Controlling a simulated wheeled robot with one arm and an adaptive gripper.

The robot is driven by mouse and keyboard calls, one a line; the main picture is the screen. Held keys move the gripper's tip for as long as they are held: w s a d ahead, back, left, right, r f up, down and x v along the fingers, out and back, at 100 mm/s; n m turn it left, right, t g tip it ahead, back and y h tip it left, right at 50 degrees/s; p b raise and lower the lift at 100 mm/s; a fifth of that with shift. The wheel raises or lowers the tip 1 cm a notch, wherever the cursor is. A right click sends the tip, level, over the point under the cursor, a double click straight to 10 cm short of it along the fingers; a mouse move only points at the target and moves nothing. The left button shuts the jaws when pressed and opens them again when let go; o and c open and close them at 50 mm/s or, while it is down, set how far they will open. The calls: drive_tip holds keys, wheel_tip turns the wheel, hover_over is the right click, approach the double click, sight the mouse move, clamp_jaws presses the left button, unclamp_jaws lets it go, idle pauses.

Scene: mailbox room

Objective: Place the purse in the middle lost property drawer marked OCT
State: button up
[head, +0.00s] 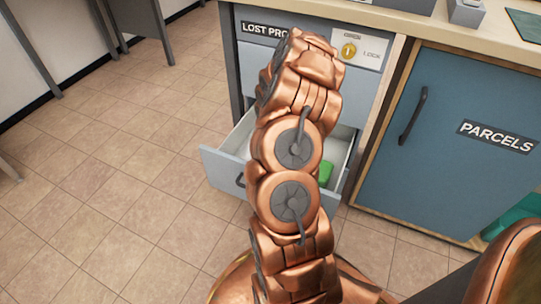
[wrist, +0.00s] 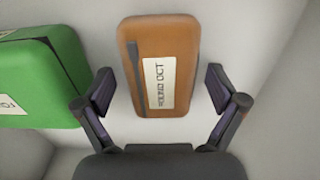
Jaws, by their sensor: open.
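The purse (wrist: 160,50) is a brown-orange rounded case with a dark zip and a white label reading "FOUND OCT". In the wrist view it lies on the pale floor of a drawer. My gripper (wrist: 160,90) is open, with one finger on each side of the purse and a gap visible on both sides. In the head view an open drawer (head: 222,170) is pulled out below the "LOST PRO..." sign (head: 264,29). My arm covers much of it and hides the purse and gripper there. Any mark on the drawer front is hidden.
A green case (wrist: 40,78) with a white label lies left of the purse; a green item (head: 326,173) shows in the open drawer. A blue PARCELS cupboard (head: 450,140) stands to the right. The tiled floor at left is clear.

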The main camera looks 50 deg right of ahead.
wheel_tip(320, 180, up, 12)
drive_tip(key=p, duration=0.4)
drive_tip(key=s+a+r+n, duration=0.1)
drive_tip(key=a+r+n, duration=0.1)
drive_tip(key=a+r, duration=0.35)
drive_tip(key=s+a+r+n+g, duration=0.1)
drive_tip(key=a+r+n, duration=0.15)
drive_tip(key=a, duration=0.65)
drive_tip(key=s+a+r+n, duration=0.2)
drive_tip(key=a+r+n, duration=0.15)
drive_tip(key=a, duration=0.35)
drive_tip(key=s+a+r+n+g, duration=0.1)
drive_tip(key=s+a+r+n, duration=0.2)
drive_tip(key=s+a, duration=0.3)
drive_tip(key=s+a+r+n+g, duration=0.1)
drive_tip(key=s+a+r+n, duration=0.2)
drive_tip(key=s+a, duration=0.4)
drive_tip(key=s, duration=0.7)
drive_tip(key=shift+s+a+n+g, duration=0.25)
drive_tip(key=shift+s+n+g, duration=0.05)
drive_tip(key=shift+n+g, duration=0.1)
drive_tip(key=shift+r, duration=0.15)
